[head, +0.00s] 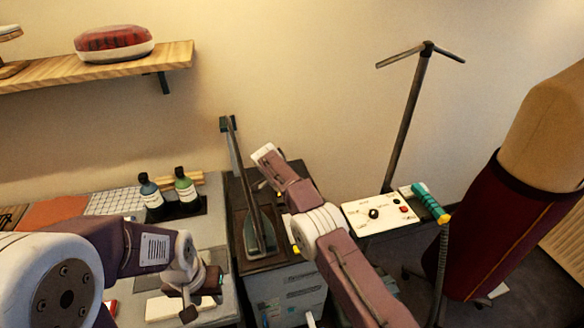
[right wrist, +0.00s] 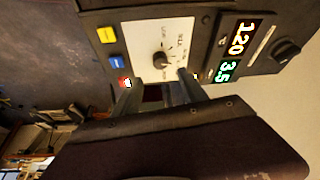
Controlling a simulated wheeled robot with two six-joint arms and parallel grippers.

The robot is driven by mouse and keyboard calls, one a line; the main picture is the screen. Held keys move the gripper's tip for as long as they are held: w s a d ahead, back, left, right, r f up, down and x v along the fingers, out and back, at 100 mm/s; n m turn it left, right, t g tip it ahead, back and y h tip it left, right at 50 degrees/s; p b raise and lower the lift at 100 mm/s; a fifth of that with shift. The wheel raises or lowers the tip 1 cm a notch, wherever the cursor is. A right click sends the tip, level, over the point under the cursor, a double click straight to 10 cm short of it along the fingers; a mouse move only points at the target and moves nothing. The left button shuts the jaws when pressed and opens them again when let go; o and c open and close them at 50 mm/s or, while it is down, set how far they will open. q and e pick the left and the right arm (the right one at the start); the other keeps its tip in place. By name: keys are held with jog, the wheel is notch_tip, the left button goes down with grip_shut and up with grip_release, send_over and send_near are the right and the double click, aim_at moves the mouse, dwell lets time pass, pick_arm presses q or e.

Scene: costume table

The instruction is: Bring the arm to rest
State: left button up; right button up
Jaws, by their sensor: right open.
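My left gripper (head: 202,298) is low in the head view, over the grey table top. Its fingers are apart, with nothing seen between them. My right arm (head: 345,265) comes in from the bottom right of the head view and reaches up and left across the dark press. Its fingers are hidden there. In the right wrist view my right gripper (right wrist: 157,93) is open and empty. Its fingertips are in front of a control panel (right wrist: 150,32) with a dial (right wrist: 162,60); I cannot tell whether they touch it.
Dark bottles (head: 150,192) stand on a tray behind my left arm. The press (head: 262,243) sits on a grey cabinet (head: 290,290). A white control box (head: 385,222), a pole stand (head: 405,120) and a dress form (head: 530,200) are at right. A shelf (head: 110,68) is at upper left.

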jog(key=shift+d, duration=0.1)
jog(key=w+d+r+m, duration=0.1)
jog(key=w+d+r, duration=0.25)
jog(key=r, duration=0.55)
jog(key=s+d+r+y, duration=0.1)
jog(key=s+d+r, duration=0.6)
jog(key=s+d, duration=0.2)
jog(key=s+f+n+y, duration=0.1)
jog(key=s+f+n, duration=0.5)
jog(key=s, duration=0.6)
jog(key=s+f+n+y, duration=0.2)
jog(key=s+f+n, duration=0.5)
jog(key=s, duration=0.5)
jog(key=shift+s+a+n+g, duration=0.15)
jog(key=shift+a+n+g, duration=0.2)
jog(key=shift+n, duration=0.35)
